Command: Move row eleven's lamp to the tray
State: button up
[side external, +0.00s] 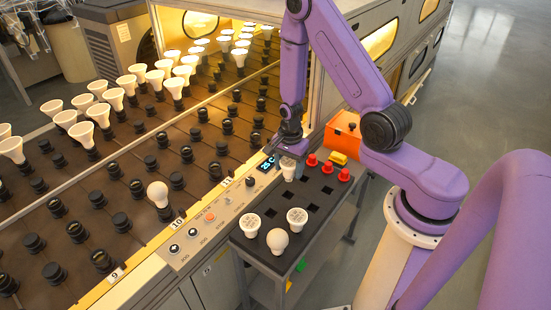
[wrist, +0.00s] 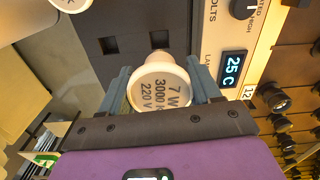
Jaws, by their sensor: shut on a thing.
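My gripper (side external: 289,157) is shut on a white lamp (side external: 288,171), over the far left part of the dark tray (side external: 325,201). In the wrist view the lamp (wrist: 160,88) sits between both fingers, its face marked 7 W, 3000 K, 220 V. Its base is mostly hidden, and I cannot tell whether it touches the tray or enters a hole. The tray has square holes; two empty ones show beyond the lamp in the wrist view. Row label 11 (side external: 226,182) is on the rack's front edge, left of the tray.
The control panel (side external: 210,216) borders the tray's left.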

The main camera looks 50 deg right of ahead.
aim_at(289, 177)
jog(key=shift+f, duration=2.35)
jog(key=shift+f, duration=2)
jog(key=o, duration=1.1)
notch_tip(289, 177, up, 17)
jog(key=shift+r, duration=0.2)
